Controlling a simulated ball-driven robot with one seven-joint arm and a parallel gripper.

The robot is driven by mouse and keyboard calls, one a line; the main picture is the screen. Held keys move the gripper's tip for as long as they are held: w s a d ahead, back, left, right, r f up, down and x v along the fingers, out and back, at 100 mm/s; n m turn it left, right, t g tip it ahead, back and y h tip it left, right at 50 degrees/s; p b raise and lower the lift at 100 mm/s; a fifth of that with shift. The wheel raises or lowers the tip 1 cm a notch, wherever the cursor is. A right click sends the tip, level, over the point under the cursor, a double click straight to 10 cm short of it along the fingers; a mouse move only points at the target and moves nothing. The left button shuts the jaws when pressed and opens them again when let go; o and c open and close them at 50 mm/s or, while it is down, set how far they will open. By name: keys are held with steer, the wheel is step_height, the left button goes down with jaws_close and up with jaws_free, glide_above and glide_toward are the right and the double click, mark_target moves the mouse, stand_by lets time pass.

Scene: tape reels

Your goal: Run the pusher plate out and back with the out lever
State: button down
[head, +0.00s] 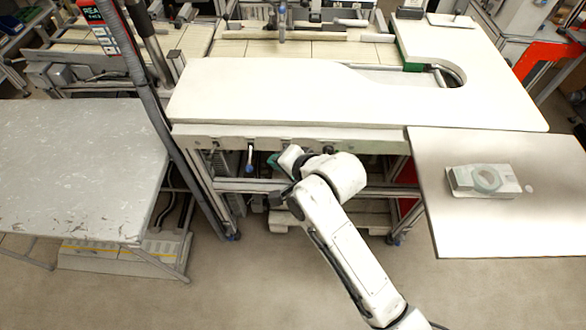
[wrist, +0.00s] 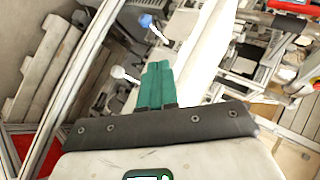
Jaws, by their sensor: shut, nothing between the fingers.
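A lever with a blue knob (head: 249,166) hangs from the front rail under the white bench top, left of my gripper. It also shows in the wrist view (wrist: 146,21), beyond my fingertips. A second lever with a white knob (wrist: 118,72) is just left of my fingers in the wrist view; my arm seems to hide it in the head view. I cannot tell which is the out lever. My gripper (wrist: 155,66) has its green fingers together with nothing between them; it also shows in the head view (head: 272,160). I cannot identify the pusher plate with certainty.
The white bench top (head: 300,95) overhangs the rail (head: 290,140). A grey table (head: 70,160) stands at the left. A side table (head: 470,235) at the right bears a pale block with a ring (head: 487,179). The floor in front is mostly clear.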

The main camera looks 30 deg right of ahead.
steer(key=v, duration=0.3)
steer(key=f+v, duration=0.1)
steer(key=v, duration=0.1)
steer(key=shift+s+r+b, duration=0.25)
steer(key=shift+s+b, duration=0.05)
steer(key=shift+s, duration=0.35)
steer(key=s+d+f+n+g, duration=0.2)
steer(key=s+f+n+g, duration=0.1)
steer(key=s, duration=0.5)
steer(key=s+d+f+n+g+h+b, duration=0.1)
steer(key=s+d+f+n+g, duration=0.1)
steer(key=s+f+n, duration=0.3)
steer(key=s+d+f+n+g+h, duration=0.1)
steer(key=s+f+n+g, duration=0.3)
steer(key=s, duration=0.7)
steer(key=shift+d+f+b, duration=0.3)
steer(key=shift+d+b, duration=0.05)
steer(key=shift+d, duration=0.1)
